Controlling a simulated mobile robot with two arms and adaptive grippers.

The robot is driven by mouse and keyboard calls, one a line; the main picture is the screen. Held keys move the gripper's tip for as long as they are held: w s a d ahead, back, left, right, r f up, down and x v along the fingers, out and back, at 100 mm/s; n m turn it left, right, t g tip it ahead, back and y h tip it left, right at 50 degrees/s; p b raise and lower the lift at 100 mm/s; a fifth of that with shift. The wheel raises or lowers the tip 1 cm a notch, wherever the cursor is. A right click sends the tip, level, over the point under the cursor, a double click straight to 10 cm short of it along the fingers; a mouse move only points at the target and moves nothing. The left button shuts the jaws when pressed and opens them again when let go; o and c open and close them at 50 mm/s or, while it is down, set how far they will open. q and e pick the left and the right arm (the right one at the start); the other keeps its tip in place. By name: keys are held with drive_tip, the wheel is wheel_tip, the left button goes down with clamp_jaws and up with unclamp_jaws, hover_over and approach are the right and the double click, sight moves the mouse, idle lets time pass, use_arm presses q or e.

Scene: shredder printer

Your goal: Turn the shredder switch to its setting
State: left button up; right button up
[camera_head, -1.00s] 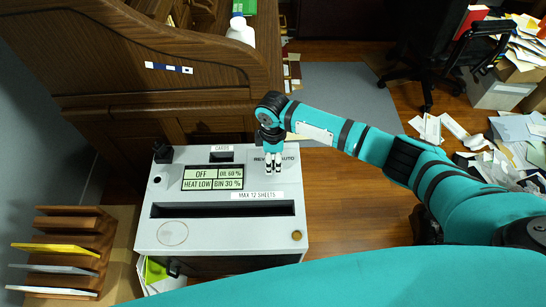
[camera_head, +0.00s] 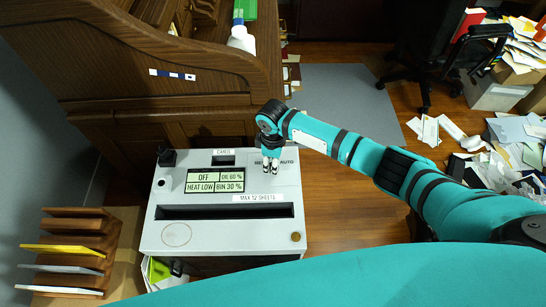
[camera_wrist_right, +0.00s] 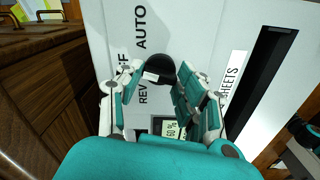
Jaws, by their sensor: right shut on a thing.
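The shredder (camera_head: 220,236) is a light grey box with a black paper slot. Its display (camera_head: 214,181) reads OFF, OIL 60 %, HEAT LOW and BIN 30 %. The switch is a round black knob (camera_wrist_right: 160,68) with a white mark, on the top panel by the printed words REV, OFF and AUTO; OFF is partly covered. My right gripper (camera_head: 270,170) is over the knob, and in the right wrist view its fingers (camera_wrist_right: 155,85) are shut on the knob from both sides. In the head view the gripper hides the knob. My left gripper is not in view.
A wooden desk (camera_head: 140,80) stands behind the shredder, with a white bottle (camera_head: 240,38) on it. A wooden paper rack (camera_head: 75,250) is at the left. An office chair (camera_head: 430,60) and piles of paper are at the right. Floor right of the shredder is clear.

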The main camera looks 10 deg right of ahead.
drive_tip(key=m+p, duration=0.4)
drive_tip(key=shift+s+r+m, duration=0.1)
drive_tip(key=shift+r+m, duration=0.1)
drive_tip(key=shift+m, duration=0.1)
drive_tip(key=shift+f+m+p, duration=0.15)
drive_tip(key=shift+m+p, duration=1.25)
drive_tip(key=shift+m, duration=0.8)
drive_tip(key=o, duration=1.2)
drive_tip(key=shift+c, duration=0.2)
wheel_tip(320, 180, up, 12)
drive_tip(key=shift+f, duration=0.1)
